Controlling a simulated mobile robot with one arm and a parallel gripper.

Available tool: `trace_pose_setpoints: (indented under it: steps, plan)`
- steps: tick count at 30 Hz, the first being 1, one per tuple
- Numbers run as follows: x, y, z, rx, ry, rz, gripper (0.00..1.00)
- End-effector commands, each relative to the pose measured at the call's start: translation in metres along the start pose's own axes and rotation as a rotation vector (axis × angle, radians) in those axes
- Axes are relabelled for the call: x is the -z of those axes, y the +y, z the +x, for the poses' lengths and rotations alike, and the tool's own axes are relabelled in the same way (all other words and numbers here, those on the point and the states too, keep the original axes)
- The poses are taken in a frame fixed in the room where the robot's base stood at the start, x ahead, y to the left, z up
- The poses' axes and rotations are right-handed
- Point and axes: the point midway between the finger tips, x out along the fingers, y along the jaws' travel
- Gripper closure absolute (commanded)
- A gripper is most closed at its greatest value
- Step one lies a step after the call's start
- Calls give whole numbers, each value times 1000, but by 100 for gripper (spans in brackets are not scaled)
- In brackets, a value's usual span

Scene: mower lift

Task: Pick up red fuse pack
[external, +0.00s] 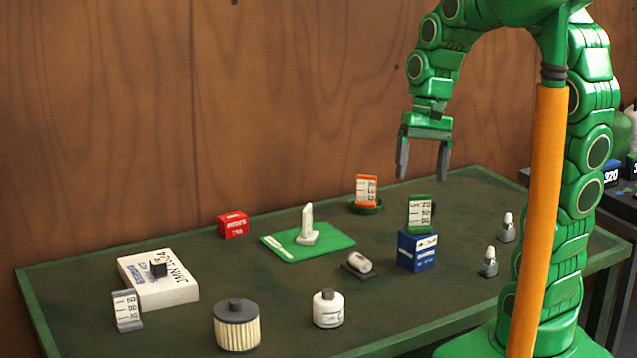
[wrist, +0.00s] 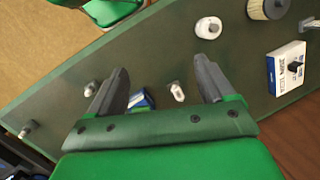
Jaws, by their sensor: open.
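The red fuse pack (external: 233,224) is a small red box with white lettering. It sits on the dark green bench toward the back left in the external view, and I cannot make it out in the wrist view. My gripper (external: 423,172) is open and empty. It hangs well above the back right part of the bench, to the right of the red pack and apart from it. In the wrist view my gripper (wrist: 160,85) shows its two jaws spread wide with nothing between them held.
The bench (external: 265,285) has a raised rim. Near the pack are a green mat (external: 335,241) with a white upright piece and a white box (external: 175,291). A blue box (external: 417,252), white bottle (external: 328,309), filter (external: 237,327) and orange-topped card (external: 366,189) stand around. A wooden wall (external: 200,100) rises behind.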

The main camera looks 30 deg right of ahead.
Motion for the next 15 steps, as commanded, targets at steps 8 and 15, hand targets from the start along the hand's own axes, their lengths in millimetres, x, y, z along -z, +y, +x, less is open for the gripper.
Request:
trace_pose_setpoints:
  steps: [8,15]
  plan:
    - [57,-43,-9,87,-30,114,18]
    - [104,-77,-13,158,-65,212,18]
